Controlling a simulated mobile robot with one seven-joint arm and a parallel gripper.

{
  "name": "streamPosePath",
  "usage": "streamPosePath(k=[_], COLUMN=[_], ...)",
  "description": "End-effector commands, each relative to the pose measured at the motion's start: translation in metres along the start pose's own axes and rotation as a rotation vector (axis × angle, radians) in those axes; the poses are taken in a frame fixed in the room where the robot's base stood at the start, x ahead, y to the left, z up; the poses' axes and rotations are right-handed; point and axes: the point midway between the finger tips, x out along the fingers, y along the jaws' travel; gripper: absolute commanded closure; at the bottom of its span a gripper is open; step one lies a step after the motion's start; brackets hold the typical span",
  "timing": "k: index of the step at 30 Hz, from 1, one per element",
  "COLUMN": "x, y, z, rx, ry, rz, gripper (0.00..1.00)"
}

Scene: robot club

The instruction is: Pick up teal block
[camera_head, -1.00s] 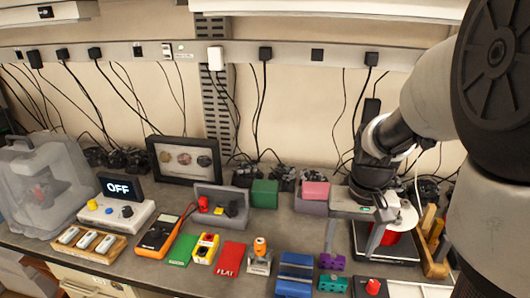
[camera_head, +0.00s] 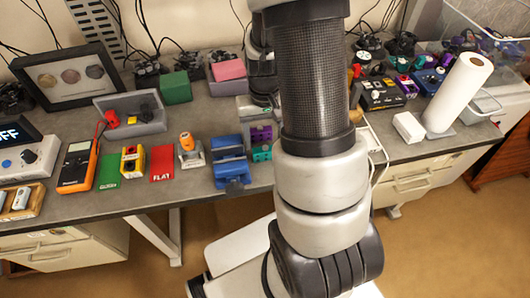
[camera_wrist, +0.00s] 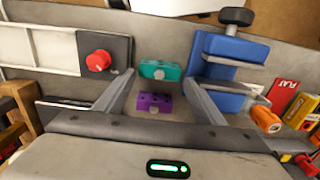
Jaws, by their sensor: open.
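The teal block (camera_wrist: 160,70) lies on the grey table, between and just beyond my open fingers in the wrist view. In the head view the teal block (camera_head: 261,154) shows beside my arm, partly covered by it. A purple block (camera_wrist: 154,103) lies nearer my palm, also between the fingers in the wrist view. My gripper (camera_wrist: 159,79) is open and empty above the blocks, with one finger to each side. In the head view my arm hides most of it.
A blue vise-like tool (camera_wrist: 226,62) stands close to the right finger. A red button on a dark box (camera_wrist: 98,61) is on the left. An orange-topped item (camera_wrist: 266,119) and red block (camera_wrist: 283,92) lie further right.

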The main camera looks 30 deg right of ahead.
Motion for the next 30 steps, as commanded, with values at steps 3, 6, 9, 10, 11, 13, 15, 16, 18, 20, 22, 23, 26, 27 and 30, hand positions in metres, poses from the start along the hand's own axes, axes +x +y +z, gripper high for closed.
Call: streamPosePath(k=[3,6,9,10,11,13,15,16,18,20,22,23,26,27,30], x=[0.007,0.019,0.035,0.04,0.044,0.051,0.054,0.055,0.055,0.055,0.055,0.055,0.055,0.054,0.054], y=[0.0,0.001,0.002,0.002,0.002,0.002,0.001,0.001,0.001,0.001,0.001,0.001,0.001,0.001,0.001], z=[0.001,0.003,0.004,0.004,0.004,0.003,0.003,0.003,0.002,0.002,0.002,0.002,0.002,0.002,0.002], rx=[0.0,-0.001,0.002,0.001,0.0,-0.001,-0.001,-0.001,-0.001,-0.001,-0.001,-0.001,-0.001,-0.001,-0.001], ry=[-0.002,-0.006,-0.004,-0.005,-0.004,-0.003,-0.001,0.0,0.001,0.001,0.001,0.001,0.001,0.001,0.001], rz=[0.0,0.0,0.0,0.0,0.0,0.0,0.0,0.0,0.0,0.0,0.0,0.0,0.0,0.0,0.0], gripper=[0.37,0.37,0.37,0.37,0.37,0.37,0.37,0.37,0.37,0.37,0.38,0.43,0.6,0.67,0.7])
